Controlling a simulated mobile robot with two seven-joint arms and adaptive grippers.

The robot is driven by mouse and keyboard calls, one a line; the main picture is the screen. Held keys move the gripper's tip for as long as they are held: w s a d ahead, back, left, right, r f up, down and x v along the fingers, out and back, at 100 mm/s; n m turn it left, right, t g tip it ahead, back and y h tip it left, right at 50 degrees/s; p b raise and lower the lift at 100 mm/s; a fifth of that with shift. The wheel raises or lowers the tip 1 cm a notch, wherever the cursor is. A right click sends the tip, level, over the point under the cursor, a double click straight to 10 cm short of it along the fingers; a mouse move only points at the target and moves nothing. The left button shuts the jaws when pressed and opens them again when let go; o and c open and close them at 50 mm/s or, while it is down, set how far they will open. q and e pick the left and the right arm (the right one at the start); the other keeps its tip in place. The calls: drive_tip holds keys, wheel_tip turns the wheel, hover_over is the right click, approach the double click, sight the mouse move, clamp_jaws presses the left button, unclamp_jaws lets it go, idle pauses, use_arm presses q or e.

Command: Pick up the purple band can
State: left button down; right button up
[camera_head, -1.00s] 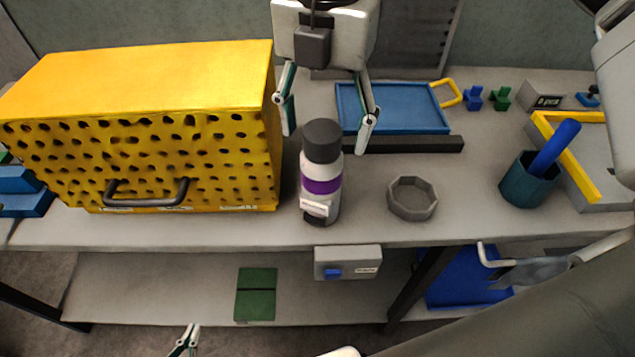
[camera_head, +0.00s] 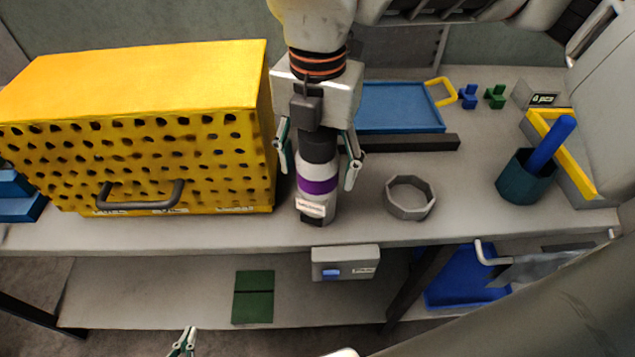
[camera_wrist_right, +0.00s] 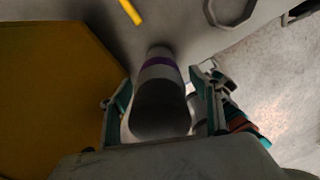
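The purple band can (camera_head: 317,187) stands upright on the bench, with a dark cap, pale body, purple band and small white label. My right gripper (camera_head: 319,168) is above it, pointing down, with one finger on each side of the can's upper part. The fingers are open, and gaps show beside the can. In the right wrist view the can (camera_wrist_right: 160,75) sits between the spread fingers (camera_wrist_right: 163,105), its dark cap nearest the camera. My left gripper (camera_head: 183,342) shows only its tips at the bottom edge, well below the bench top.
A yellow perforated box (camera_head: 140,150) stands close left of the can. A grey octagonal ring (camera_head: 409,210) lies to the right. A dark bar (camera_head: 410,143) and blue tray (camera_head: 400,108) lie behind. A teal cup (camera_head: 525,178) stands farther right. The bench front edge is near.

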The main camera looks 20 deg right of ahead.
clamp_jaws()
drive_tip(key=shift+r, duration=0.2)
